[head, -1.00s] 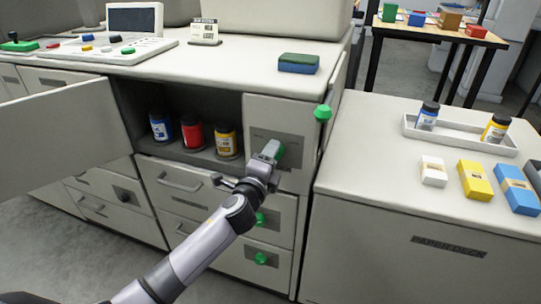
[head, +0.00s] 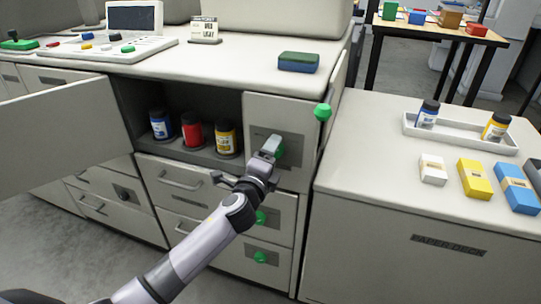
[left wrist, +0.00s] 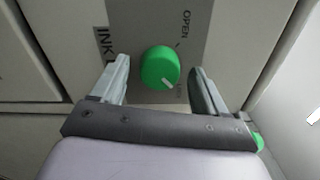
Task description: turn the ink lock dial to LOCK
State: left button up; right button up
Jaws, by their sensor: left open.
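The ink lock dial (left wrist: 160,68) is a round green knob on a grey plate (left wrist: 140,18) in the left wrist view. Its white mark points to the lower right of that picture. The word OPEN (left wrist: 186,20) is printed above and right of it; fainter lettering beside the mark is too small and covered to read. My left gripper (left wrist: 160,88) is open, one finger on each side of the dial, with a visible gap on both sides. In the head view my left gripper (head: 247,166) is at the panel and partly hides the dial. My right gripper is not in view.
An open cabinet bay holds blue, red and yellow ink bottles (head: 193,130). Its door (head: 60,130) stands open at left. Other green knobs (head: 322,112) are nearby. The paper deck (head: 370,150) at right carries a tray and several boxes.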

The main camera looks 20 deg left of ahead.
pick_arm(q)
jog(key=s, duration=0.7)
jog(key=shift+a, duration=0.1)
dwell(0.4)
jog(key=s+f+n+g+p, duration=0.1)
jog(key=s+f+n+g, duration=0.1)
jog(key=s+f+n, duration=0.4)
jog(key=s+a+f+n+g+h+p, duration=0.1)
jog(key=s+f+n+g, duration=0.2)
jog(key=s, duration=0.8)
jog(key=s+f+n+g+p, duration=0.2)
jog(key=s+f+n, duration=0.6)
jog(key=s+n, duration=0.1)
jog(key=shift+a+f+g+h, duration=0.3)
jog(key=shift+a+f, duration=0.05)
jog(key=shift+a, duration=0.05)
jog(key=c, duration=0.6)
jog(key=shift+a, duration=0.1)
